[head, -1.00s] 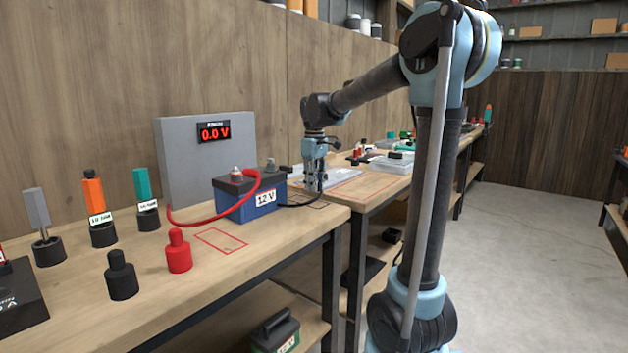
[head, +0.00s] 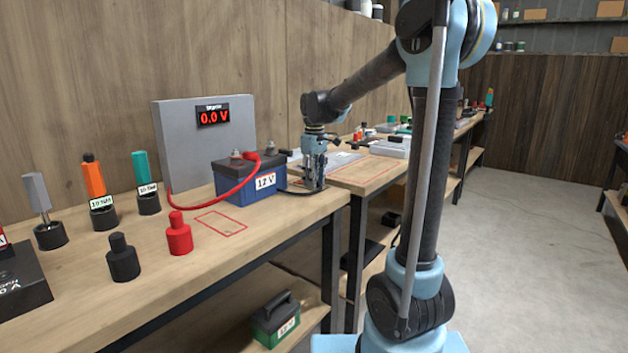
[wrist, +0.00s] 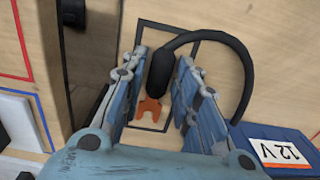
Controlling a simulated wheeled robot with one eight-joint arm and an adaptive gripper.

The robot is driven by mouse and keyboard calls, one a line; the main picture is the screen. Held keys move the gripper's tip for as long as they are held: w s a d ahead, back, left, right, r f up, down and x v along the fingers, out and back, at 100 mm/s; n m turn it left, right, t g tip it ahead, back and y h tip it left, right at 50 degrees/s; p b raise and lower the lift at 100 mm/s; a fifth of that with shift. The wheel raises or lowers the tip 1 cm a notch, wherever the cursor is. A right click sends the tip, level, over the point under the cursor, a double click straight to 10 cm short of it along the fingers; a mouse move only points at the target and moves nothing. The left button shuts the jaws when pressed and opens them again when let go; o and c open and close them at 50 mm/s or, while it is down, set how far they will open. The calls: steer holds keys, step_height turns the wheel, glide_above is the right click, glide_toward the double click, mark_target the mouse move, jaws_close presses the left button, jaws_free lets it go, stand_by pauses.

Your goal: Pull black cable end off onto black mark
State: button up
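The black cable end (wrist: 160,72), a black sleeve with a copper-coloured fork lug (wrist: 152,111), lies inside the black outlined mark (wrist: 168,26) in the wrist view. My gripper (wrist: 162,58) has a finger on each side of it, with gaps showing, so it looks open. The black cable (wrist: 243,70) curves round to the blue 12 V battery (wrist: 272,148). In the head view my gripper (head: 313,186) is low over the bench, right of the battery (head: 262,186), and hides the cable end and most of the mark.
A red cable (head: 225,203) still runs from a battery post to the grey 0.0 V meter box (head: 203,145). An empty red outlined mark (head: 220,222) lies in front. Red (head: 179,234) and black caps (head: 122,258) stand at the left. A bench gap is beside my gripper.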

steer(key=shift+r, duration=0.15)
step_height(320, 180, up, 11)
steer(key=s+d+f+m, duration=0.3)
steer(key=s+d+f, duration=0.1)
steer(key=s+d, duration=0.4)
steer(key=s+d+f+m+t, duration=0.1)
steer(key=s+d+f+m, duration=0.2)
steer(key=s+f, duration=0.8)
steer(key=s+d+f+m+t, duration=0.1)
steer(key=s+d+f+m, duration=0.3)
steer(key=s+d+f, duration=0.4)
steer(key=s+f, duration=0.3)
steer(key=shift+d+f, duration=0.25)
